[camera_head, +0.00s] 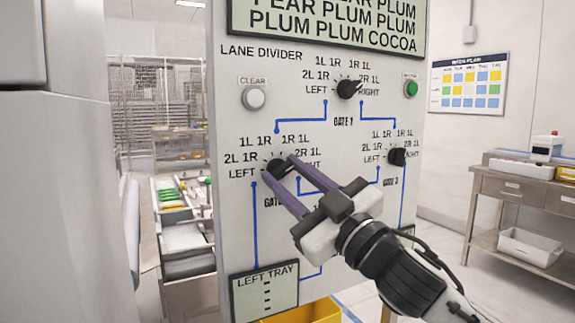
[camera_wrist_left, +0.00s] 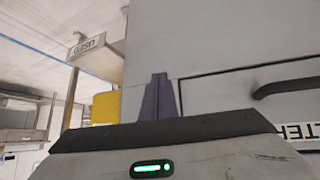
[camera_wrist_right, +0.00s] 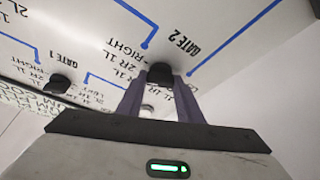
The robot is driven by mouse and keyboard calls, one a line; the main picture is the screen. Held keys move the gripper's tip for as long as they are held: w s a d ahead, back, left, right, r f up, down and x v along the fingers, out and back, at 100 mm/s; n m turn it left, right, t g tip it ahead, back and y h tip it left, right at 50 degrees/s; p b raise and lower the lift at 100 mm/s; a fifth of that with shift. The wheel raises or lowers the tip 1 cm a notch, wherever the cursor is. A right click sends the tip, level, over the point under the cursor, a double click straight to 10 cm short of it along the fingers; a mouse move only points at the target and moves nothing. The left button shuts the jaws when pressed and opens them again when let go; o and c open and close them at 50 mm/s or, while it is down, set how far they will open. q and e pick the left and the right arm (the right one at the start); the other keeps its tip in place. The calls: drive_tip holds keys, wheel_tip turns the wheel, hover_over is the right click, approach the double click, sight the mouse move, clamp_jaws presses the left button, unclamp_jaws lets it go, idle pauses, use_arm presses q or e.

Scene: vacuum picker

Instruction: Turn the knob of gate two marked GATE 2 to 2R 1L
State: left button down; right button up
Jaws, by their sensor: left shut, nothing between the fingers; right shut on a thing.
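The black gate 2 knob (camera_head: 277,167) is on the white panel, with labels LEFT, 2L 1R, 1L 1R, 1R 1L, 2R 1L and RIGHT around it. My right gripper (camera_head: 280,167) has its purple fingers on either side of this knob and is shut on it. In the right wrist view the knob (camera_wrist_right: 160,73) sits between the fingertips, near the GATE 2 print. The fingers cover part of the knob and label, so I cannot tell where its pointer aims. My left gripper (camera_wrist_left: 160,97) is shut and empty in the left wrist view, beside a grey cabinet.
The gate 1 knob (camera_head: 348,89) is above right, its tip toward 2R 1L. The gate 3 knob (camera_head: 397,156) is at right. A white CLEAR button (camera_head: 253,97) and a green button (camera_head: 411,88) flank gate 1. A LEFT TRAY display (camera_head: 264,290) is below.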

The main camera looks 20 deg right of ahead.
drive_tip(key=shift+n+g+y+p, duration=0.35)
drive_tip(key=shift+n+p, duration=0.2)
drive_tip(key=shift+n, duration=0.45)
drive_tip(key=o, duration=1.1)
